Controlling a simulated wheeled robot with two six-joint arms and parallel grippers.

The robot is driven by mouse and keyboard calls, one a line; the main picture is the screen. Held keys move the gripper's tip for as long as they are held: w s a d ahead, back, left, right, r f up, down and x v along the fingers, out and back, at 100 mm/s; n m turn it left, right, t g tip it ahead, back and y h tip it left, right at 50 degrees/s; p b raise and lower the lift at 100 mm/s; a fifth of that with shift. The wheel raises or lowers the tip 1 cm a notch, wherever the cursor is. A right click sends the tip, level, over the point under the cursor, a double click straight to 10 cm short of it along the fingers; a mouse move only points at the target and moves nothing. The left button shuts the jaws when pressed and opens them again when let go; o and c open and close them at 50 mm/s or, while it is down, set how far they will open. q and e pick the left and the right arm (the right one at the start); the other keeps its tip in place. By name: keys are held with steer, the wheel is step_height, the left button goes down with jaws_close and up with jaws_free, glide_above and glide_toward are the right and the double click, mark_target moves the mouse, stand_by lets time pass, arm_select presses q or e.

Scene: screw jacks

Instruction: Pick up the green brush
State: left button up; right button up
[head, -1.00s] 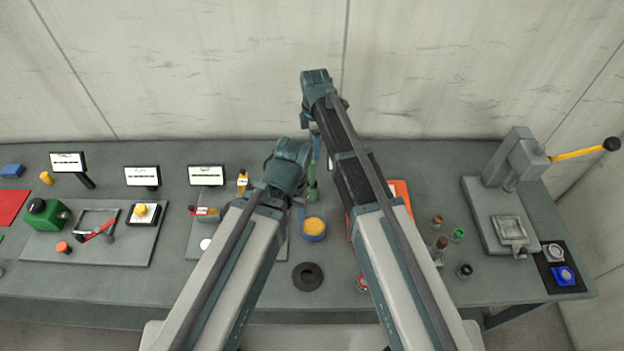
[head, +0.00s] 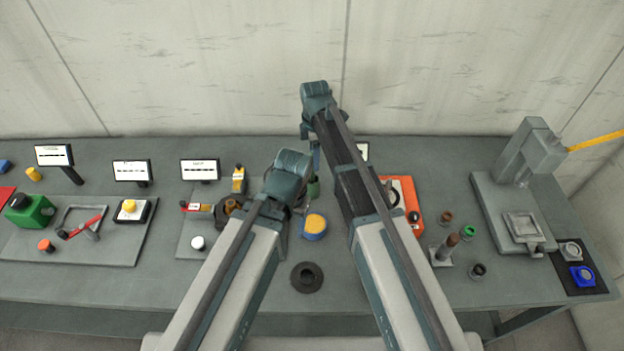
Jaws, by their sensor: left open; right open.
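A green piece, likely the green brush (head: 313,188), shows in the head view just behind the blue tin with yellow contents (head: 314,226). It is mostly hidden between my two arms, so its full shape and pose cannot be told. My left gripper (head: 299,203) is open, close to the left side of the green piece; its fingertips are largely hidden by my arm, and contact cannot be told. My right gripper (head: 305,132) is open and higher up, beyond the green piece, also mostly hidden by its own arm.
A black ring (head: 307,277) lies in front of the tin. An orange plate (head: 408,205) lies to the right, with several small cylinders beyond it. A grey press (head: 530,160) stands at far right. Boards with tools and small displays fill the left.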

mark_target(312, 175)
steer(key=f+b, duration=0.5)
steer(key=shift+s+a+f, duration=0.15)
steer(key=shift+s+a, duration=0.1)
steer(key=shift+a, duration=0.1)
jaws_close()
